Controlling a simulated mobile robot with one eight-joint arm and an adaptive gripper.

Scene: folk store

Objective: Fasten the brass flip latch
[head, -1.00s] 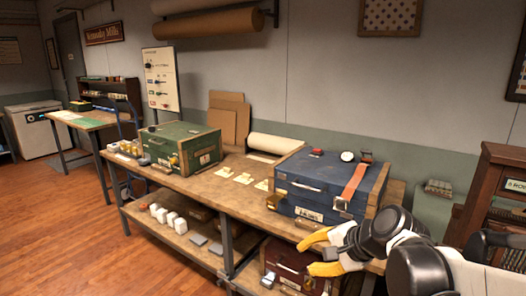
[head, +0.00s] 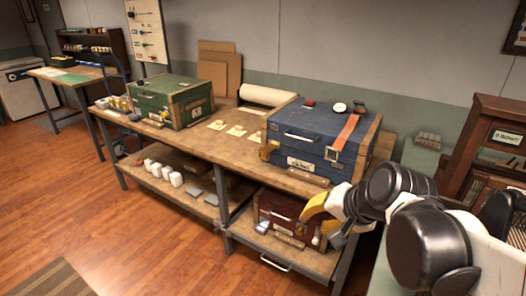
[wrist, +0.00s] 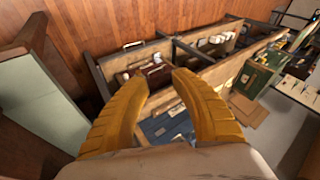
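My gripper (head: 315,222) is yellow-fingered and open at the front right of the workbench. In the wrist view my gripper (wrist: 158,82) shows spread fingers with nothing held between them. A green trunk (head: 163,101) stands on the benchtop at left, with small brass-coloured hardware (head: 166,113) on its front. A blue case (head: 310,135) with an orange strap (head: 346,132) stands on the right end. A maroon case (head: 278,212) sits on the lower shelf, near my gripper and partly hidden behind it. I cannot tell which fitting is the brass flip latch, or its position.
The workbench (head: 235,168) has an open lower shelf with several white blocks (head: 160,172). Yellowish cards (head: 235,131) lie between the trunks. A dark bookcase (head: 484,150) stands at right.

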